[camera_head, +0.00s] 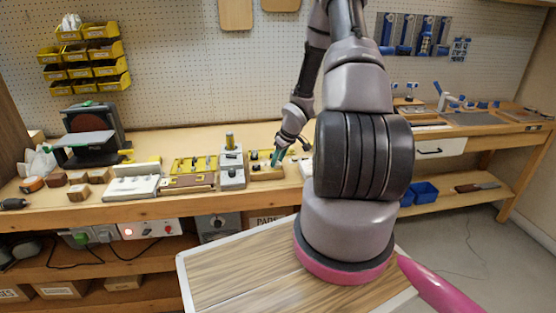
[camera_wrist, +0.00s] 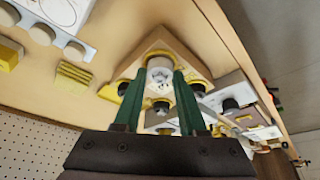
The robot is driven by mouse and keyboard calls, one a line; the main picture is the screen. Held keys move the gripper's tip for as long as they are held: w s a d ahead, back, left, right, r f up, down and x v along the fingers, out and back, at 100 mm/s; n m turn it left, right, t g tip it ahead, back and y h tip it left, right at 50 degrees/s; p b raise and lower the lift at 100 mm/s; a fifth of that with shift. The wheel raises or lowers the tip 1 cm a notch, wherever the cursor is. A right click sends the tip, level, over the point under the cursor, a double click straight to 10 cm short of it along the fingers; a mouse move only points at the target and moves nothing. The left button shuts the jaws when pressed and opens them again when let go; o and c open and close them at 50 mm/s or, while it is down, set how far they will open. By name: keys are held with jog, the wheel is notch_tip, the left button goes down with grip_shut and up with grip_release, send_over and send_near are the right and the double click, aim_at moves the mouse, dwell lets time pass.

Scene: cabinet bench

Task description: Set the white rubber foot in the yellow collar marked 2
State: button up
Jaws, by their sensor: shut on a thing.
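My gripper (camera_head: 279,155) reaches down over a wooden block (camera_head: 266,173) on the bench in the head view. In the wrist view its green fingers (camera_wrist: 158,80) are shut on a pale thing, seemingly the white rubber foot (camera_wrist: 160,66), seen between the fingertips. Below it is a triangular wooden board (camera_wrist: 157,40) with several yellow collars, one at the right (camera_wrist: 199,87) and one at the left (camera_wrist: 123,88), with dark parts in them. The numbers are too small to read, so I cannot tell which collar is marked 2, nor whether the foot touches a collar.
A grey block with a brass post (camera_head: 231,165) stands just left of the wooden block. A sander (camera_head: 92,135) stands at the back left. The bench's front edge is close.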

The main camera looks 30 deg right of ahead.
jog(key=shift+f, duration=0.35)
dwell(0.3)
jog(key=o, duration=1.4)
jog(key=shift+r, duration=0.1)
jog(key=shift+r, duration=3.45)
